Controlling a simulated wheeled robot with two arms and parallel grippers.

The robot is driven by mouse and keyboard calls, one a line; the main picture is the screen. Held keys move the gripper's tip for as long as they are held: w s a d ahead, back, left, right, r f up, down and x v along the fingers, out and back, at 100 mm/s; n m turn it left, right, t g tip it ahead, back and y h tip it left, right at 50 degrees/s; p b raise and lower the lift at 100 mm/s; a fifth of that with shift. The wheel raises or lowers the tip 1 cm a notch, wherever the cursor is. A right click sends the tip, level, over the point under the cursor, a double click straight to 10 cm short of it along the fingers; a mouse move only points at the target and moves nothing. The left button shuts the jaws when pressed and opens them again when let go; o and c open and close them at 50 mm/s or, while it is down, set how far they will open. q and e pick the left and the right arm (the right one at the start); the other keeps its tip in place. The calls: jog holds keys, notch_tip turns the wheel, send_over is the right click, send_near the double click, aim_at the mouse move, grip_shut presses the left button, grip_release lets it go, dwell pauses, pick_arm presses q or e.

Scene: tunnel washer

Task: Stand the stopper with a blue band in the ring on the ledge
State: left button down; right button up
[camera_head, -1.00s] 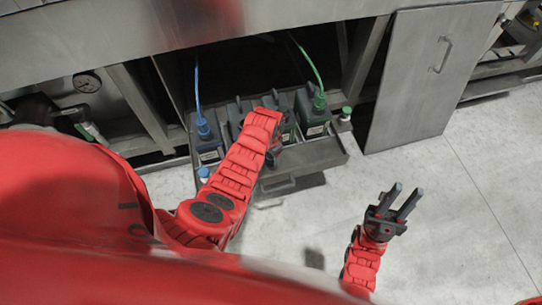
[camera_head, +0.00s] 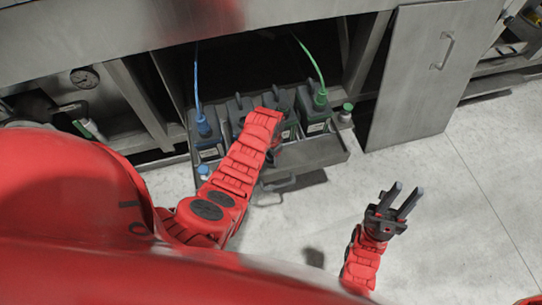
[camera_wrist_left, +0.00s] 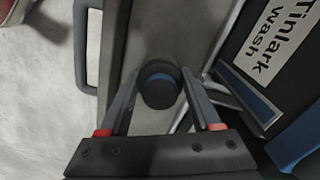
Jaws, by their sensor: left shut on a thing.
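A dark round stopper with a blue band (camera_wrist_left: 160,86) shows between the fingers of my left gripper (camera_wrist_left: 160,102) in the left wrist view. The gripper is shut on it, over the grey ledge (camera_wrist_left: 147,35) along the tray's front. I cannot make out the ring, nor tell whether the stopper touches the ledge. In the head view my left arm hides the stopper and most of the left gripper (camera_head: 272,152). My right gripper (camera_head: 397,203) is open and empty over the floor, right of the tray.
The pulled-out tray (camera_head: 318,152) holds several dark canisters, including one with a blue hose (camera_head: 204,130) and one with a green hose (camera_head: 318,101). A cabinet door (camera_head: 418,80) stands at right.

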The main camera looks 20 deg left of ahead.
pick_arm(q)
jog(key=shift+f, duration=0.4)
dwell(0.4)
grip_release()
dwell(0.5)
jog(key=shift+r+p, duration=3.15)
jog(key=shift+r, duration=1.4)
